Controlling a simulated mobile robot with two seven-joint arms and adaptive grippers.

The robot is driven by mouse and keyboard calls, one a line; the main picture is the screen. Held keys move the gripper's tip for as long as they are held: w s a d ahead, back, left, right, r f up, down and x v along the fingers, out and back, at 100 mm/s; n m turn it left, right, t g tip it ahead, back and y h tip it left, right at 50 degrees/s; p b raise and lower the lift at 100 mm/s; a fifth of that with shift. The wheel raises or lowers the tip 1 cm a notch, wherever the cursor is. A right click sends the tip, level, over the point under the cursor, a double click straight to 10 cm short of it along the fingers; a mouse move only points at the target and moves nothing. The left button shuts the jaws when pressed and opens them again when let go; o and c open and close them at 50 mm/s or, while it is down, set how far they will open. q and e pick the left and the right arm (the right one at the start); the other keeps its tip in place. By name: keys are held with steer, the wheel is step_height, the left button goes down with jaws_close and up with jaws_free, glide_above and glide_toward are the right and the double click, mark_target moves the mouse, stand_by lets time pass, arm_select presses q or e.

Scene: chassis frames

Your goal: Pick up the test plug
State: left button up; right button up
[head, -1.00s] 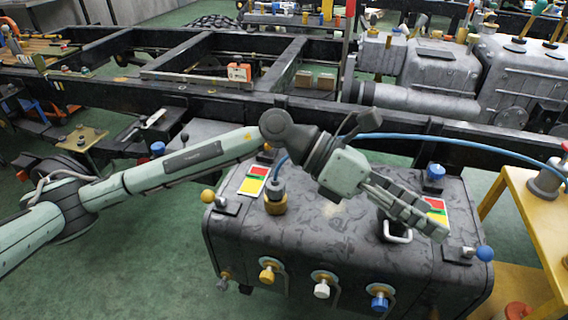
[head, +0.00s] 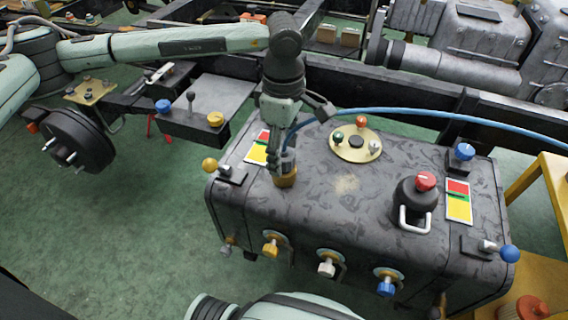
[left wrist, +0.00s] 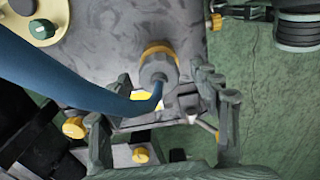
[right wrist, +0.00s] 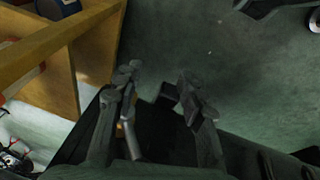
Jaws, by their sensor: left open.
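The test plug (head: 288,160) is a grey plug with a blue cable, standing upright in a brass-coloured socket (head: 285,180) on top of the dark tank (head: 345,210). In the left wrist view the plug (left wrist: 158,70) lies between and ahead of my open left fingers (left wrist: 165,95), with clear gaps on both sides. In the head view my left gripper (head: 275,160) points down at the plug and partly covers it. My right gripper (right wrist: 157,85) is open and empty, above the floor beside a yellow wooden stand.
The blue cable (head: 420,111) runs right across the tank. A brass disc (head: 357,146) with coloured knobs and a red-capped black post (head: 420,192) stand to the right of the plug. A yellow-knobbed lever (head: 212,165) is at its left. The yellow stand (head: 545,205) is at the right.

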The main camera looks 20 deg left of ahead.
arm_select(q)
step_height(320, 180, down, 2)
steer(key=shift+f+b, duration=0.15)
steer(key=shift+b, duration=0.2)
steer(key=c, duration=1.4)
arm_select(e)
step_height(320, 180, up, 2)
steer(key=shift+w, duration=0.15)
arm_select(q)
steer(key=shift+o, duration=0.2)
